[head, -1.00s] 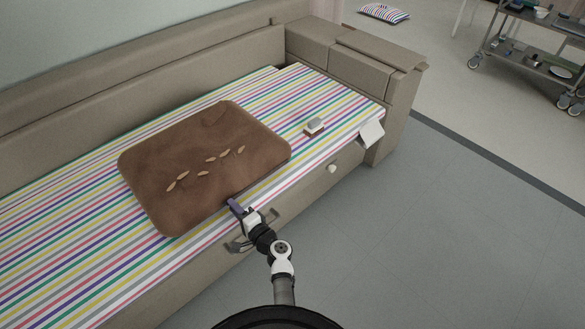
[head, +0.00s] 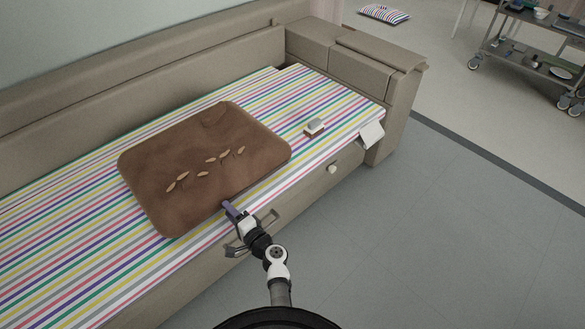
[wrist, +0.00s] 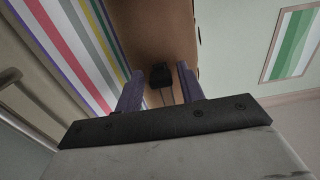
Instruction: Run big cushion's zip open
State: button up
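The big brown cushion (head: 195,150), with several pale leaf-like marks, lies on the striped sofa seat. My gripper (head: 226,204) is at the cushion's front edge. In the wrist view, my gripper (wrist: 160,86) has its two purple fingers apart. A small black piece, seemingly the zip pull (wrist: 168,76), shows between them against the brown cushion (wrist: 158,35). It is nearer the right finger, with a gap on the left; contact with the right finger cannot be told. The zip line itself cannot be made out.
A small box-like item (head: 315,126) lies on the striped seat (head: 330,95) right of the cushion. A white sheet (head: 372,134) hangs at the sofa's front edge. A drawer handle (head: 268,219) is beside my wrist. The grey floor (head: 430,230) to the right is clear.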

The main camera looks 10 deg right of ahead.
jog(key=v, duration=0.8)
jog(key=shift+b, duration=0.4)
